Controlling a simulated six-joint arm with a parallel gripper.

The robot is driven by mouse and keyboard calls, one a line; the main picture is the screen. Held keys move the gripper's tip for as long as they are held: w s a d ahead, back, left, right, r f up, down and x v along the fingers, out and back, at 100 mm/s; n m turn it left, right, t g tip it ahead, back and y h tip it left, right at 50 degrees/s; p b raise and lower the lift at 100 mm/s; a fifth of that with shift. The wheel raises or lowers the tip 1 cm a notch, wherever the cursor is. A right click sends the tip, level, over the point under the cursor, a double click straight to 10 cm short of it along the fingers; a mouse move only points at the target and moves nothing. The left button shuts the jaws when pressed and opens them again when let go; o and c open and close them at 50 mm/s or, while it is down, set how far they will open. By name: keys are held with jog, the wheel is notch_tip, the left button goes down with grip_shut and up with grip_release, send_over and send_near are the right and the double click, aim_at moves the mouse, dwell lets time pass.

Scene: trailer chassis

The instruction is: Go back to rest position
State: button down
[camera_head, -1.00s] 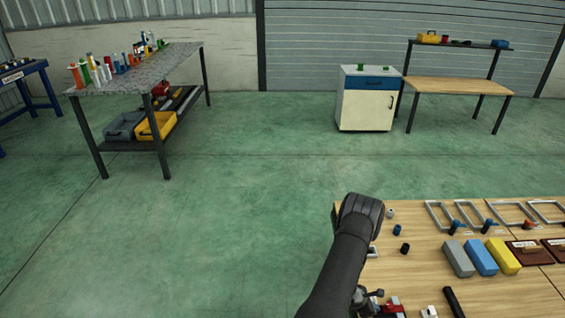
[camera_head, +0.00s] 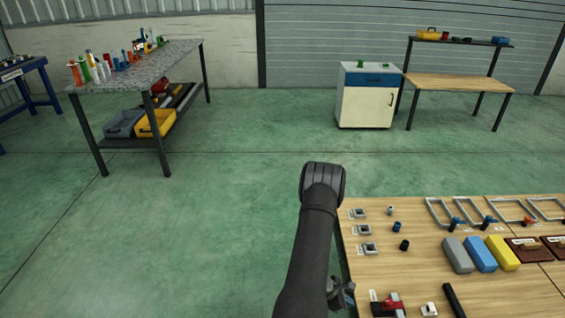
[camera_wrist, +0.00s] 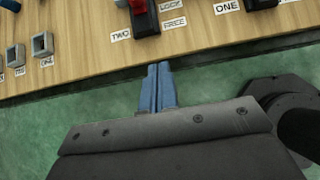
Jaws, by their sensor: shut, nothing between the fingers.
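My gripper (camera_wrist: 159,88) shows in the wrist view with its two blue fingers together and nothing between them. Its fingertips point toward the near edge of the wooden table (camera_wrist: 80,50), over or close to the green floor. In the head view my dark arm rises along the left edge of the wooden table (camera_head: 430,270). A small part of the gripper (camera_head: 345,296) shows low beside that edge; its fingers are not clear there.
The table holds a red and black device (camera_head: 388,304), small grey square blocks (camera_head: 363,230), blue, grey and yellow blocks (camera_head: 481,255) and metal frames (camera_head: 470,211). A workbench (camera_head: 140,68) and a white cabinet (camera_head: 366,105) stand farther back.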

jog(key=s+d+f+m+g+y, duration=0.3)
jog(key=s+f+m+g, duration=0.1)
jog(key=m, duration=0.6)
jog(key=shift+s+d+f+g, duration=0.2)
jog(key=shift+f+g, duration=0.1)
jog(key=shift+f, duration=0.25)
